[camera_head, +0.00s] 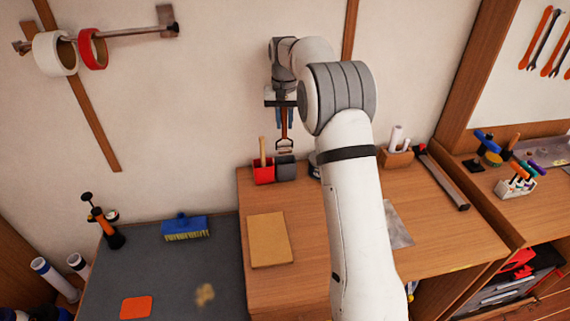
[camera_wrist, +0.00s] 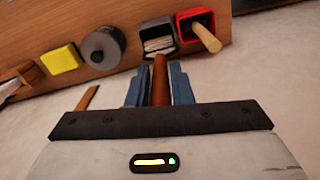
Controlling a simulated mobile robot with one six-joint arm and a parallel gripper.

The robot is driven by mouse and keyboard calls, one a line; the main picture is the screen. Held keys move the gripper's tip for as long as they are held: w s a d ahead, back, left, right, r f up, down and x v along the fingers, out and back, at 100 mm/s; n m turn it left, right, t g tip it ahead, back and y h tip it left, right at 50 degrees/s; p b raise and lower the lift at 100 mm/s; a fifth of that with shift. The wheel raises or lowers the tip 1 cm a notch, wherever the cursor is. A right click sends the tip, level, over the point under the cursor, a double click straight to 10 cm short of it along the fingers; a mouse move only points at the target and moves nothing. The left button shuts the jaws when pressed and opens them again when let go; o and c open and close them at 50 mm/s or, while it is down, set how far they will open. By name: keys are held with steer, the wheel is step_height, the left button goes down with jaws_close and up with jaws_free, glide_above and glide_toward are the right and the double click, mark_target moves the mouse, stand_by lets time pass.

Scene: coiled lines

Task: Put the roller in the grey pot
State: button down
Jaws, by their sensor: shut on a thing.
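My gripper (camera_head: 284,116) is shut on the brown handle of the roller (camera_head: 285,142). The roller hangs head down, roughly upright, in front of the wall. In the head view its head is a little above the grey pot (camera_head: 286,172), apart from its rim. In the wrist view the handle (camera_wrist: 160,76) runs between the blue fingers (camera_wrist: 157,72). The pale roller head there overlaps the opening of the grey pot (camera_wrist: 163,26); I cannot tell its exact height over it.
The red pot (camera_head: 264,176) with a wooden-handled tool stands against the grey pot's left side. A dark round thing (camera_wrist: 100,47) and a yellow block (camera_wrist: 61,59) are on the other side. A tan board (camera_head: 269,240) lies in front on the bench.

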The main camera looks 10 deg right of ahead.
mark_target(286, 139)
steer(key=shift+w+r, duration=0.1)
steer(key=shift+w, duration=0.05)
steer(key=shift+d+r, duration=0.1)
steer(key=shift+d, duration=0.1)
step_height(286, 139, down, 10)
steer(key=shift+r+p, duration=0.15)
steer(key=shift+p, duration=0.75)
steer(key=shift+f, duration=0.3)
steer(key=c, duration=1.3)
jaws_free()
steer(key=shift+r, duration=0.15)
